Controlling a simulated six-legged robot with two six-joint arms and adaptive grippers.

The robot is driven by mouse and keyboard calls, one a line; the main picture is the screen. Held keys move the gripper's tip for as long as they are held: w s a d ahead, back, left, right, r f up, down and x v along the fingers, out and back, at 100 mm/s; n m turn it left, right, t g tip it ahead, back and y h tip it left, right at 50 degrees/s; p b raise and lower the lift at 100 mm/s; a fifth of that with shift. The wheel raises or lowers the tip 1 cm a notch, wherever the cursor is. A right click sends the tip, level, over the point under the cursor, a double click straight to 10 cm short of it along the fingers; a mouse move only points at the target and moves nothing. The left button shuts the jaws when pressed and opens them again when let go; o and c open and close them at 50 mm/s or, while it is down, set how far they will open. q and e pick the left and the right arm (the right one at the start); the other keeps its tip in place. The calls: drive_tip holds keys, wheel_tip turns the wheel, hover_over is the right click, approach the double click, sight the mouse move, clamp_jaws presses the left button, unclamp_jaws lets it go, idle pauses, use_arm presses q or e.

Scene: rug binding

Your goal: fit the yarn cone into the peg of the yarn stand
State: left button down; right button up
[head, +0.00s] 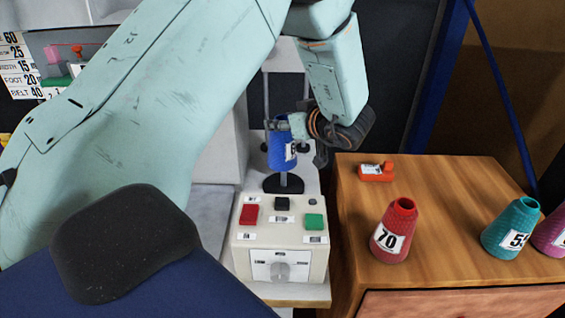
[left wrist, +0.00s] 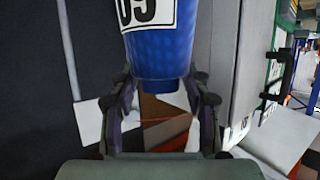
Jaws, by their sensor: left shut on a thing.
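The yarn stand's round black base (head: 283,184) is directly below the cone. A short piece of the peg (head: 283,178) shows between cone and base. The cone hides the rest, so I cannot tell how far the peg is inside it. My right gripper is not in view.
A control box (head: 278,240) with red, black and green buttons stands in front of the stand. On the wooden cabinet (head: 440,180) to the right are a red cone (head: 395,232), a teal cone (head: 510,230), a purple cone (head: 552,232) and a small orange item (head: 376,172).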

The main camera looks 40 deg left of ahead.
sight(291, 146)
use_arm(q)
drive_tip(key=f, duration=0.2)
drive_tip(key=d+f, duration=0.1)
drive_tip(key=shift+w+f, duration=0.15)
drive_tip(key=shift+w, duration=0.15)
drive_tip(key=shift+a+f+b, duration=0.2)
drive_tip(key=shift+f+b, duration=0.1)
drive_tip(key=shift+f, duration=0.05)
drive_tip(key=shift+s+a+f+b, duration=0.1)
drive_tip(key=shift+s+f+b, duration=0.05)
drive_tip(key=shift+f, duration=0.4)
drive_tip(key=shift+s+a+f+b, duration=0.1)
drive_tip(key=shift+f+b, duration=0.05)
drive_tip(key=shift+f, duration=0.4)
drive_tip(key=shift+d+f, duration=0.15)
drive_tip(key=shift+f, duration=0.2)
drive_tip(key=shift+d, duration=0.1)
drive_tip(key=shift+w+f, duration=0.1)
drive_tip(key=shift+w, duration=0.15)
drive_tip(key=c, duration=1.1)
unclamp_jaws()
drive_tip(key=shift+f, duration=0.1)
drive_tip(key=o, duration=0.5)
drive_tip(key=shift+s, duration=0.25)
drive_tip(key=shift+c, duration=0.2)
drive_tip(key=shift+w, duration=0.15)
